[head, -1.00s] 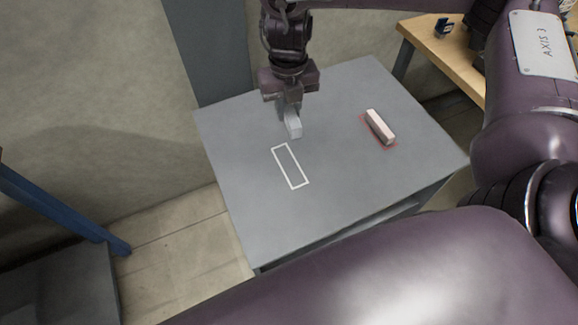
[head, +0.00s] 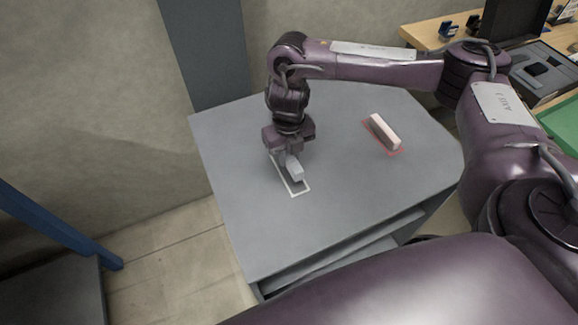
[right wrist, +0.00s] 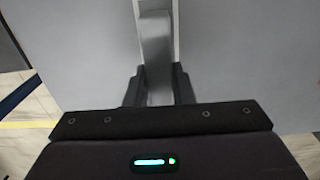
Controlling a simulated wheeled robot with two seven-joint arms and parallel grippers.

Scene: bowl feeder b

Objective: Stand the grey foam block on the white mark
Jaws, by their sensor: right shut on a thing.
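The grey foam block (head: 295,171) is in my right gripper (head: 287,160), whose fingers are shut on it. It is over the white mark (head: 299,193), a rectangular outline on the grey table, and covers part of it. Whether the block touches the table I cannot tell. In the right wrist view the block (right wrist: 156,50) sits between the two dark fingers of the right gripper (right wrist: 159,88), with white lines of the mark beside it. My left gripper is not in view.
The table's front is clear. A wooden bench (head: 425,33) with dark items stands behind at right. A blue post (head: 60,220) is at far left.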

